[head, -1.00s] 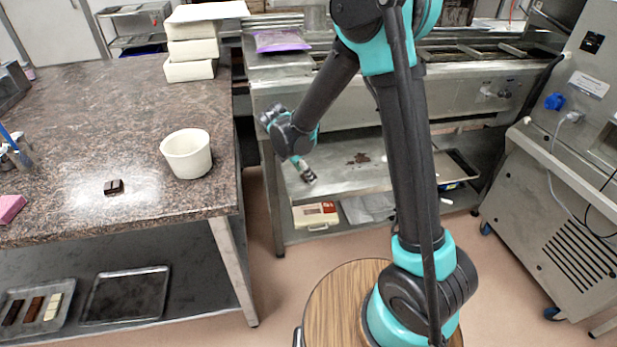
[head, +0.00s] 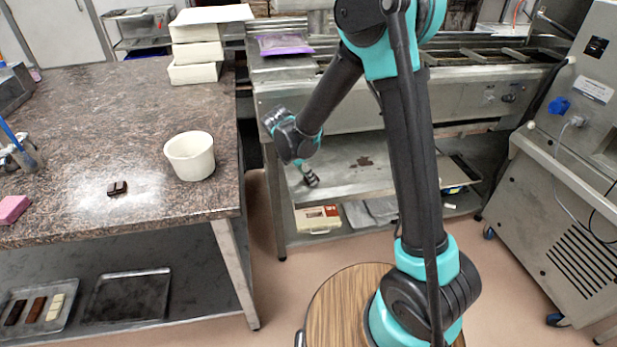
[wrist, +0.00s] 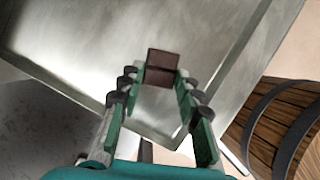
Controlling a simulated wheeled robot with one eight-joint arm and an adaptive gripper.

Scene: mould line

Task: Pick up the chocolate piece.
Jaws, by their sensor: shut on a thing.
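A dark brown chocolate piece (wrist: 162,66) sits between my fingertips in the wrist view, and my gripper (wrist: 155,78) is shut on it. In the head view my gripper (head: 311,180) hangs at the left part of the steel shelf under the metal bench; the held piece is too small to make out there. A second dark chocolate piece (head: 117,188) lies on the speckled stone counter at the left, in a pale dusty patch, well away from my gripper.
A white tub (head: 190,156) stands near the counter's right edge. The lower shelf holds a tray with several bars (head: 66,296) and an empty dark tray (head: 127,296). A wooden barrel (wrist: 285,125) shows at right in the wrist view.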

